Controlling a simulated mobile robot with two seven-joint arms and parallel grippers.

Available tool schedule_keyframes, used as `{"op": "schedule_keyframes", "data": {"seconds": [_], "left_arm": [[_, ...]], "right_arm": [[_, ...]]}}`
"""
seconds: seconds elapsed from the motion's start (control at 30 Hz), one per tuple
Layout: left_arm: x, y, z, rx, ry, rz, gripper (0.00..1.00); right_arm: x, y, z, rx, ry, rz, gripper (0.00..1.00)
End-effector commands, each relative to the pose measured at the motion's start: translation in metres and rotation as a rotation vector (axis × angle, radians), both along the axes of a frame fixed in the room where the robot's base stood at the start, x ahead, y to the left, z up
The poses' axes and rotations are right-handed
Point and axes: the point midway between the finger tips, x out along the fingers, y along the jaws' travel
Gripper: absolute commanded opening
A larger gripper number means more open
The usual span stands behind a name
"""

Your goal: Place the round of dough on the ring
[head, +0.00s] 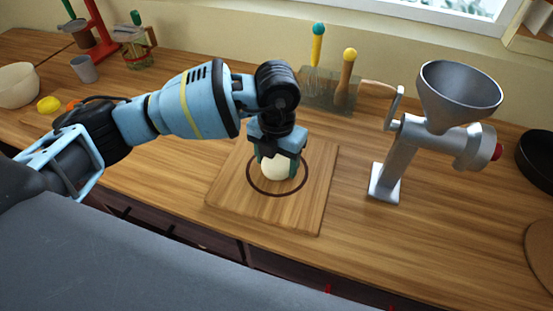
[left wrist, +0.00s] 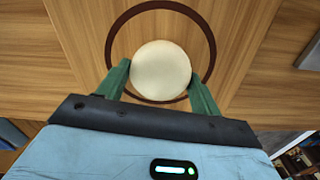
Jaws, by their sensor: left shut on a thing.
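The pale round of dough (head: 275,168) is between the fingers of my left gripper (head: 279,168), which is shut on it. The dark ring (head: 281,195) is marked on a square wooden board (head: 228,190). In the head view the dough appears inside the ring's outline. In the left wrist view the dough (left wrist: 160,70) overlaps the near part of the ring (left wrist: 124,18), with the green fingertips of my left gripper (left wrist: 161,82) on either side. I cannot tell whether the dough touches the board. My right gripper is not in view.
A grey metal grinder (head: 408,145) stands right of the board. Behind the board is a holder (head: 325,97) with yellow-topped and green-topped tools. A grey cup (head: 84,69), a pale bowl (head: 17,86) and a yellow item (head: 48,104) are at the left. Bare counter lies around the board.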

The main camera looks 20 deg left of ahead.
Motion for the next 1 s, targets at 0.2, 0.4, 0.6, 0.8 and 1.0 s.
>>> {"op": "schedule_keyframes", "data": {"seconds": [0.2,0.4,0.6,0.8,1.0], "left_arm": [[0.0,0.0,-0.002,0.0,-0.002,-0.001,0.4],[0.0,0.0,-0.006,-0.001,-0.001,-0.001,0.4],[0.0,0.0,-0.005,0.0,-0.001,-0.001,0.87],[0.0,0.0,-0.005,0.0,-0.001,-0.001,0.87],[0.001,0.0,0.005,-0.002,-0.004,-0.001,0.87]], "right_arm": [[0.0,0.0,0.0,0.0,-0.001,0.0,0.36],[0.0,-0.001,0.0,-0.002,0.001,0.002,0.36],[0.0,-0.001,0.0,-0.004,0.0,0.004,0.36],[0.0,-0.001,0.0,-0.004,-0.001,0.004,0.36],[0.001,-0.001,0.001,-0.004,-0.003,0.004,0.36]]}}
